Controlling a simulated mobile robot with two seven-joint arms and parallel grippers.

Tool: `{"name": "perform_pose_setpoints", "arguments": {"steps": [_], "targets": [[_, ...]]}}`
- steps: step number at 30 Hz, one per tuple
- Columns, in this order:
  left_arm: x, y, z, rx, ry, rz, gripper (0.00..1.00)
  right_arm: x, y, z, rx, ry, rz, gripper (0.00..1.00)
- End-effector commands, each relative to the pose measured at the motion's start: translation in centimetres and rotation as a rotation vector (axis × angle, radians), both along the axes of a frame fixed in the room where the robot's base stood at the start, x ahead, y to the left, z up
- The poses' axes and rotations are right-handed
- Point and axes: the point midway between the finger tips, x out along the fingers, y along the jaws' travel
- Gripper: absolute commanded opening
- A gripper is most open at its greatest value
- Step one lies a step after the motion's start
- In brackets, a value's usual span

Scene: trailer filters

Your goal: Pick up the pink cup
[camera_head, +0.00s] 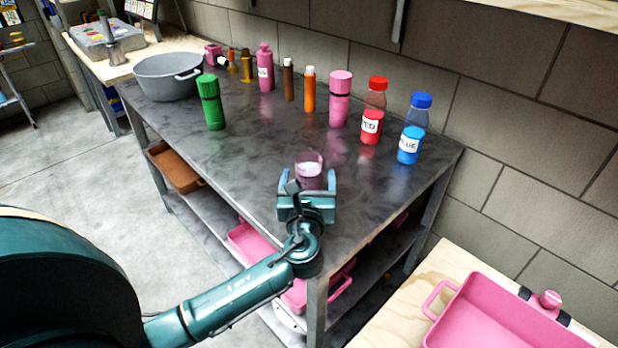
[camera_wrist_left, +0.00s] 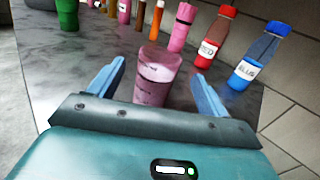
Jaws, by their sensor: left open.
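The pink cup (camera_head: 309,168) stands upright on the dark metal table (camera_head: 250,150) near its front edge. It is translucent and pinkish, with pale contents showing at the top. In the left wrist view the cup (camera_wrist_left: 157,75) stands between the two blue fingers, with gaps visible on both sides. My left gripper (camera_head: 307,188) is open, just in front of the cup at table height. Its fingers also show in the left wrist view (camera_wrist_left: 155,85). The cup's lower part is partly hidden by the gripper body. My right gripper is not in view.
A grey pot (camera_head: 168,78) is at the far left. A pink tray (camera_head: 490,310) lies on a wooden surface at lower right.

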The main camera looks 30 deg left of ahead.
Motion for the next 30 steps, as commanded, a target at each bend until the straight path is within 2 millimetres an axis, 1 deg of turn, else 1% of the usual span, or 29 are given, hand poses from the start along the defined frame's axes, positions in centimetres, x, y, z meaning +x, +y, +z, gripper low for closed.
{"name": "perform_pose_setpoints", "arguments": {"steps": [1,3,5,13,18,22,25,30], "targets": [[0.0,0.0,-1.5,0.002,0.003,0.0,0.78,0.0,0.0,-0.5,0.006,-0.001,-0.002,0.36],[0.0,0.0,-2.7,0.002,0.003,0.001,0.78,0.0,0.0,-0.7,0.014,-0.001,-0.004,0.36],[0.0,0.0,-3.6,0.001,0.003,0.001,0.78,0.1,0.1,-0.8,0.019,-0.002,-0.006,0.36],[1.8,0.9,-3.3,0.001,-0.003,0.001,0.78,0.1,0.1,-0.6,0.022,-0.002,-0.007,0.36],[4.4,2.1,-3.2,0.002,-0.004,0.003,0.78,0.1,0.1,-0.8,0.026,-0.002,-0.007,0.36],[6.1,2.8,-3.3,0.002,-0.001,0.001,0.78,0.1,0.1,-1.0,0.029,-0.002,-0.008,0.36],[6.7,3.1,-3.3,0.0,-0.001,0.0,0.78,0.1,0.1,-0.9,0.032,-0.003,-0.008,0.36],[6.8,3.2,-3.3,-0.001,0.0,0.0,0.78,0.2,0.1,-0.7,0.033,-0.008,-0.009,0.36]]}}
